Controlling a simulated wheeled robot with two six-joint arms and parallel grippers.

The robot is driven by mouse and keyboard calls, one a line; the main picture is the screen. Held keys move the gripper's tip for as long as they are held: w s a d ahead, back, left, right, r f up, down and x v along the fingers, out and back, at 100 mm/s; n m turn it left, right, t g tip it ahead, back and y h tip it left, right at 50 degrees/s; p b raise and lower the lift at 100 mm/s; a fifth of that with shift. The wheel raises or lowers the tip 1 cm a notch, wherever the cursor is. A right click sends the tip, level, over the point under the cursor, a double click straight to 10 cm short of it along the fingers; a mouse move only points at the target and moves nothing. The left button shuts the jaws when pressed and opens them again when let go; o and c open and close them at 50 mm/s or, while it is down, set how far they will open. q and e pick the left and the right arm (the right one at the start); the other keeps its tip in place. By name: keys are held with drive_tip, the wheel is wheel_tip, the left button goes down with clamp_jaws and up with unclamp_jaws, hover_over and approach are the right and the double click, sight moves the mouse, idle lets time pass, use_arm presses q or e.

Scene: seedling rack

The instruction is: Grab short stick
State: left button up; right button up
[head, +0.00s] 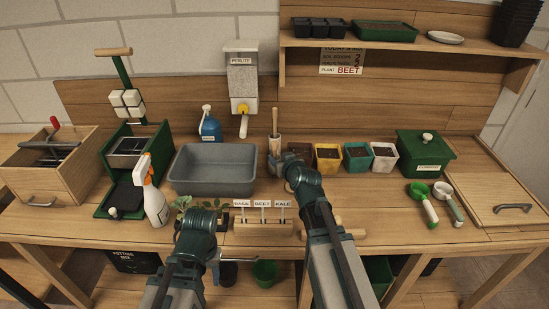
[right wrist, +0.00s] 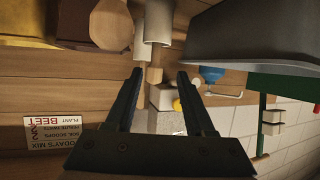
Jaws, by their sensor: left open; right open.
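Wooden sticks stand in a light cup (head: 275,144) at the back of the bench, right of the grey tub. In the head view the taller stick (head: 275,121) rises above the rim; the short one is hard to make out. In the right wrist view the cup (right wrist: 157,20) appears upside down, with a shorter stick end (right wrist: 139,48) and a longer one (right wrist: 154,75). My right gripper (right wrist: 160,73) is open and empty, its fingers pointing toward the sticks. My left gripper (head: 200,218) is low at the front of the bench; its fingers are mostly hidden by its arm.
The grey tub (head: 213,187) lies left of the cup, and several colored pots (head: 328,160) stand to its right. A label holder (head: 263,229) is between my arms. The perlite dispenser (head: 242,75) hangs behind. A spray bottle (head: 154,204) stands at left.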

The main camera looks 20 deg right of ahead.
sight(275, 151)
drive_tip(key=shift+d+b+x, duration=0.15)
drive_tip(key=shift+b+x, duration=0.45)
drive_tip(key=shift+x, duration=1.6)
drive_tip(key=shift+d+b+x, duration=0.15)
drive_tip(key=shift+b+x, duration=0.45)
drive_tip(key=shift+x, duration=1.6)
drive_tip(key=shift+r, duration=0.15)
drive_tip(key=shift+c, duration=0.3)
clamp_jaws()
